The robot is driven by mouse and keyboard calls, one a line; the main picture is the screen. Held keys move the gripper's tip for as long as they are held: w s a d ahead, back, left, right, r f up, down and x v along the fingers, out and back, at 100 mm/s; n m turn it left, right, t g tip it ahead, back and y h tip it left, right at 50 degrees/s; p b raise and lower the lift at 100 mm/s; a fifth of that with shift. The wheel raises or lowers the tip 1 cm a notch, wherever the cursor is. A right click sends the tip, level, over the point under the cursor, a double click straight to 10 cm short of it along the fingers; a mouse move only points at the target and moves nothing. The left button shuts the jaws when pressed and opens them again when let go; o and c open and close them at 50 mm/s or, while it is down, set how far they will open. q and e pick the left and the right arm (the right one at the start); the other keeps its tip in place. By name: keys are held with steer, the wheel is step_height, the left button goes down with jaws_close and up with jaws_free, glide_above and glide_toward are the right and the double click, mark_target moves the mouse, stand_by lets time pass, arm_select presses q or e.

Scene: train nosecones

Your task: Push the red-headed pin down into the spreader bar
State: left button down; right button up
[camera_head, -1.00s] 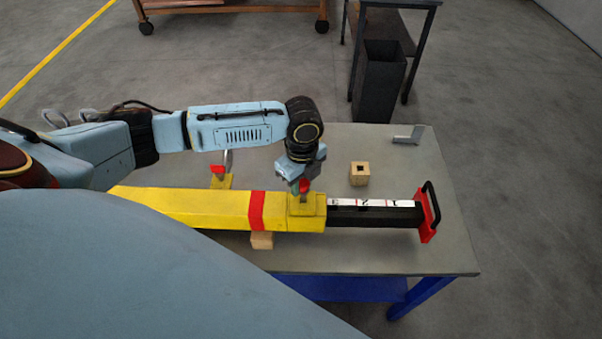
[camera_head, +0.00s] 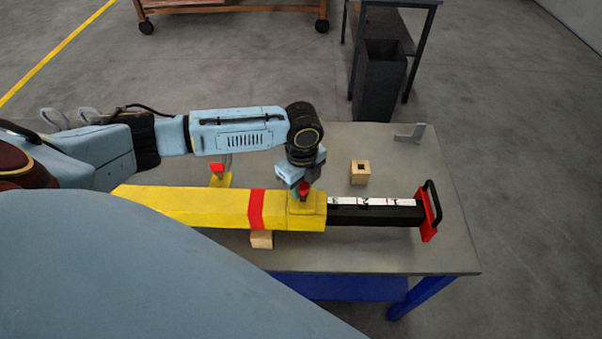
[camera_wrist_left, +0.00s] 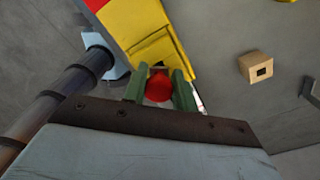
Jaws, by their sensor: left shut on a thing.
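The spreader bar lies across the table, with a yellow outer beam (camera_head: 210,207) and a black inner bar (camera_head: 375,215) coming out of its right end. The inner bar has a white numbered strip on top and a red end plate with a black handle (camera_head: 430,211). My left gripper (camera_head: 304,190) points down over the beam's yellow end collar. It is shut on the red-headed pin (camera_head: 304,187). In the left wrist view the red head (camera_wrist_left: 159,87) sits between the two green fingers. The pin's shank and the hole are hidden. My right gripper is not in view.
A small wooden block with a square hole (camera_head: 360,172) and a grey angle bracket (camera_head: 411,133) stand behind the bar. Another red-topped item on a yellow base (camera_head: 219,176) is behind the beam. A wooden block (camera_head: 261,239) supports the beam. The table's right side (camera_head: 447,250) is clear.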

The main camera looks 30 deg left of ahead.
arm_select(q)
steer(key=shift+f+b, duration=0.3)
steer(key=shift+f, duration=0.55)
steer(key=c, duration=1)
jaws_free()
steer(key=shift+c, duration=0.2)
steer(key=shift+r, duration=0.15)
step_height(320, 180, up, 13)
steer(key=shift+d, duration=0.1)
